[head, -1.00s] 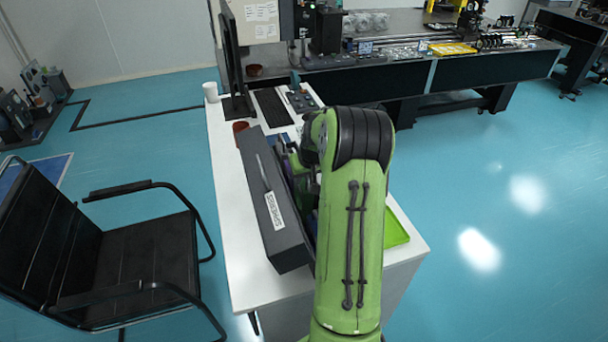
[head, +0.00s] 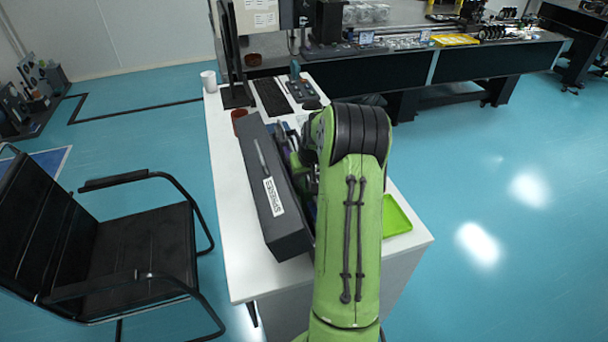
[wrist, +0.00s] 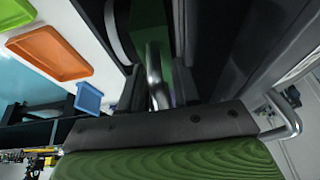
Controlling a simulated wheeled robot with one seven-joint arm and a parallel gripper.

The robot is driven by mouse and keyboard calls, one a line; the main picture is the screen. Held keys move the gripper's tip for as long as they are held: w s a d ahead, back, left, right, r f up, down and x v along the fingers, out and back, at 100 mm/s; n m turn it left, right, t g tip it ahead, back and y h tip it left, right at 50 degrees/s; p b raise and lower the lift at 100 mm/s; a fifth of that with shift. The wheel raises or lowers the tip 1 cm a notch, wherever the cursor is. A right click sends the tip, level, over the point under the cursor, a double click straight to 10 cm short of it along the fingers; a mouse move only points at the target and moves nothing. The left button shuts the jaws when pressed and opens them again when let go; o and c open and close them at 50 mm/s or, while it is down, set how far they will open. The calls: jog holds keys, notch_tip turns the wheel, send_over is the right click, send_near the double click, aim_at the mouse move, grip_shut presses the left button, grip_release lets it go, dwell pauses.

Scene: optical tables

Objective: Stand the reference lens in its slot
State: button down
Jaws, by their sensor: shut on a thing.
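The long dark box (head: 262,172) with a white label lies on the white desk. Its open inner side is mostly behind my arm. My gripper (wrist: 158,92) is hidden in the head view. In the wrist view a bent metal finger shows against a dark, narrow space beside the box's wall (wrist: 240,65). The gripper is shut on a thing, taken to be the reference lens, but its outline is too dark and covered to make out. I cannot tell which slot it is over or whether it touches one.
A lime tray (head: 396,216) lies right of my arm on the desk (head: 228,235). An orange tray (wrist: 50,52) and a blue tray (wrist: 88,98) show in the wrist view. A keyboard (head: 272,98) and red-brown cup (head: 239,120) stand beyond the box. A chair (head: 140,250) is left.

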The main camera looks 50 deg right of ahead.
jog(key=shift+f+b, duration=0.35)
grip_release()
dwell(0.7)
jog(key=shift+r+p, duration=3.2)
jog(key=shift+r, duration=1.35)
